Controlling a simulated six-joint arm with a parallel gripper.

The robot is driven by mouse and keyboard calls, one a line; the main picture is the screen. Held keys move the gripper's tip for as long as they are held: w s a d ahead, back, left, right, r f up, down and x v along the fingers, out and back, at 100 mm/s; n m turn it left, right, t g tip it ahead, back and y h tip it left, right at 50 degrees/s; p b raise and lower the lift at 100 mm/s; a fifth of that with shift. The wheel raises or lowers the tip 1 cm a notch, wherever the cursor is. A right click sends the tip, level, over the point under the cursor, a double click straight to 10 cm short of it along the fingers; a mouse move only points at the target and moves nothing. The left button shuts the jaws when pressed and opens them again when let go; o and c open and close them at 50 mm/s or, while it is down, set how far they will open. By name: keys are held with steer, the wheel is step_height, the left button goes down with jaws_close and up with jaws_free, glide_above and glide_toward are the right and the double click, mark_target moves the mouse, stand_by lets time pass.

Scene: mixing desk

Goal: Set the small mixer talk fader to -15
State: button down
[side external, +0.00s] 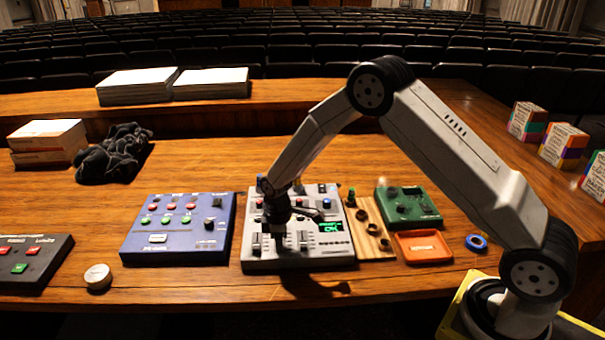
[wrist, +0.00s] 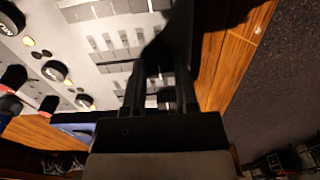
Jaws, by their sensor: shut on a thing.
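The small grey mixer (side external: 318,252) lies on the wooden desk with knobs, faders and a lit green display (side external: 332,227). My gripper (side external: 280,236) points down over its front left half, at the fader rows. In the wrist view my gripper's two dark fingers (wrist: 160,78) reach down at the mixer panel (wrist: 105,55), near its edge. They are shut on a fader cap (wrist: 165,97), mostly hidden between them. I cannot read its label or scale, so which fader it is and its setting cannot be told.
A blue button panel (side external: 180,228) stands left of the mixer. A wooden strip with dark rings (side external: 370,228), a green box (side external: 408,207), an orange tray (side external: 424,247) and a blue ring (side external: 477,242) lie to the right. A round dial (side external: 97,277) sits at the front left.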

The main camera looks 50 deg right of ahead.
steer(key=shift+w+d, duration=1.05)
steer(key=shift+c, duration=1.8)
jaws_free()
steer(key=shift+r, duration=0.1)
step_height(320, 180, up, 8)
steer(key=shift+f, duration=0.2)
steer(key=shift+s, duration=0.1)
